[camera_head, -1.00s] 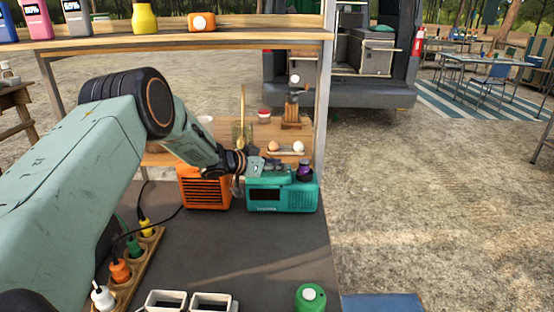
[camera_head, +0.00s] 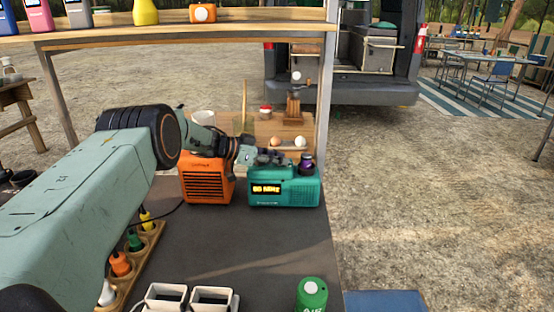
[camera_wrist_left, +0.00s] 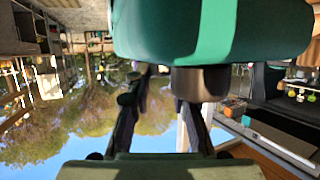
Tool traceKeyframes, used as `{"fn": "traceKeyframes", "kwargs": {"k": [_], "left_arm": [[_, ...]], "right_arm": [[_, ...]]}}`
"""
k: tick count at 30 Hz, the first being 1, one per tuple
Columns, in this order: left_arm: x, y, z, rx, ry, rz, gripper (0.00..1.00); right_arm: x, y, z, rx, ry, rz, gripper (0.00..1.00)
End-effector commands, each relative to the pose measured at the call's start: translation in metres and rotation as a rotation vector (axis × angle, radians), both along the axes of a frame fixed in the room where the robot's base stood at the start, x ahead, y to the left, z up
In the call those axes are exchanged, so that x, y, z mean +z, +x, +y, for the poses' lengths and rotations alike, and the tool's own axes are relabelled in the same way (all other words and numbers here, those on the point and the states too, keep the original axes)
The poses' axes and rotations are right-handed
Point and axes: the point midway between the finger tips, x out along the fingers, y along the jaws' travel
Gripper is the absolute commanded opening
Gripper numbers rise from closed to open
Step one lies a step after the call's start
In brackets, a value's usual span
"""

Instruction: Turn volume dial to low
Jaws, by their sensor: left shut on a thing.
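The teal radio (camera_head: 298,193) stands upright on the dark counter, with a display (camera_head: 266,188) lit in amber letters. A dark purple knob (camera_head: 306,164) stands on its top right. My left gripper (camera_head: 272,158) reaches in from the left along the radio's top, shut on a small dial that is mostly hidden by the fingers. In the left wrist view, the radio's teal body (camera_wrist_left: 215,30) fills the top, with the fingers (camera_wrist_left: 160,100) against its upper side and a dark round knob (camera_wrist_left: 200,83) beside them. The dial's marking cannot be read. My right gripper is not in view.
An orange heater-like box (camera_head: 207,183) stands close left of the radio. A wooden socket strip (camera_head: 150,240) with coloured plugs runs along the left. White-framed trays (camera_head: 190,297) and a green can (camera_head: 312,295) are at the front. The middle counter is bare.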

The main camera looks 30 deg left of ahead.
Motion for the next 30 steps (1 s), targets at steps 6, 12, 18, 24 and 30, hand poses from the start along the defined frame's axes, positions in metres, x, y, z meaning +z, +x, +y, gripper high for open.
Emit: {"fn": "traceKeyframes", "kwargs": {"k": [6,12,18,24,30], "left_arm": [[-0.0031,-0.0007,-0.0026,-0.005,0.001,0.006,0.00],[-0.0028,-0.0006,-0.0025,-0.004,0.001,0.005,0.29],[-0.0013,-0.0001,-0.0015,-0.003,0.000,0.002,0.45],[-0.0004,0.0001,-0.0009,-0.002,0.000,0.001,0.45],[0.0029,-0.0038,0.0042,0.001,0.000,0.000,0.45]], "right_arm": [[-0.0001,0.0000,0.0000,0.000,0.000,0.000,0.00],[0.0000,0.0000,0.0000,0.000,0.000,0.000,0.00],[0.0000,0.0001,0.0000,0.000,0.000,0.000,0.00],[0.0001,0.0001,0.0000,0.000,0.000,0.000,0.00],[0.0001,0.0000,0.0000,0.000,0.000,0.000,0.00]]}}
